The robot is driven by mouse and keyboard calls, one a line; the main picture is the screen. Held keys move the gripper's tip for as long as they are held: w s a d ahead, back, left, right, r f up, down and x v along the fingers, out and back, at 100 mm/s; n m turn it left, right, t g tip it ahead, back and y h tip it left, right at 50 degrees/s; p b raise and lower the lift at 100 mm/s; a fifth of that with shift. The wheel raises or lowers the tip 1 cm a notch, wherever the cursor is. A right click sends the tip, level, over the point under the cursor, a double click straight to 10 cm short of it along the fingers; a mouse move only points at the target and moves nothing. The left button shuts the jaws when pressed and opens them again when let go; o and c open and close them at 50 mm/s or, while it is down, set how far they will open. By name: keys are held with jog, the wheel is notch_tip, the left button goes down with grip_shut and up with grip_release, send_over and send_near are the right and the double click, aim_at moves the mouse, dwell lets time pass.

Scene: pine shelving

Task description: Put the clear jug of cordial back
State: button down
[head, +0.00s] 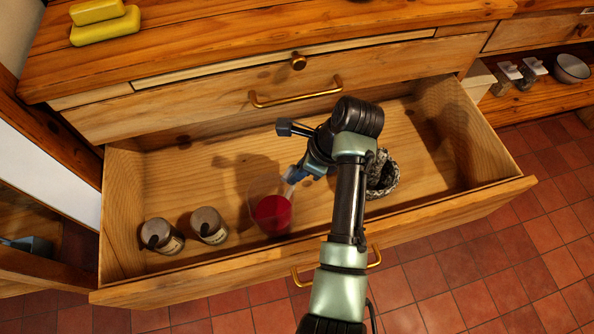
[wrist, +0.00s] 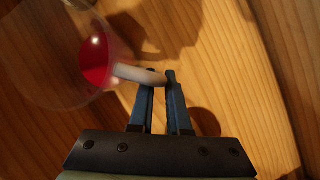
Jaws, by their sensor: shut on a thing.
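The clear jug (head: 271,208) with red cordial in its bottom is at the open drawer, left of my arm in the head view. It also shows at the upper left of the wrist view (wrist: 92,62). My gripper (head: 296,174) is shut on the jug's pale handle, and both fingers (wrist: 160,88) close about its end in the wrist view. The open wooden drawer (head: 235,150) lies beneath. I cannot tell whether the jug's base touches the drawer floor.
Two lidded jars (head: 162,236) (head: 209,225) stand at the drawer's front left. A dark woven item (head: 383,175) lies right of my arm, partly hidden by it. The drawer's right part is clear. Yellow blocks (head: 104,24) rest on the top, and a bowl (head: 572,68) sits at right.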

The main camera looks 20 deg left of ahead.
jog(key=c, duration=0.9)
grip_release()
jog(key=p+v, duration=0.4)
jog(key=v, duration=0.8)
jog(key=shift+r, duration=0.1)
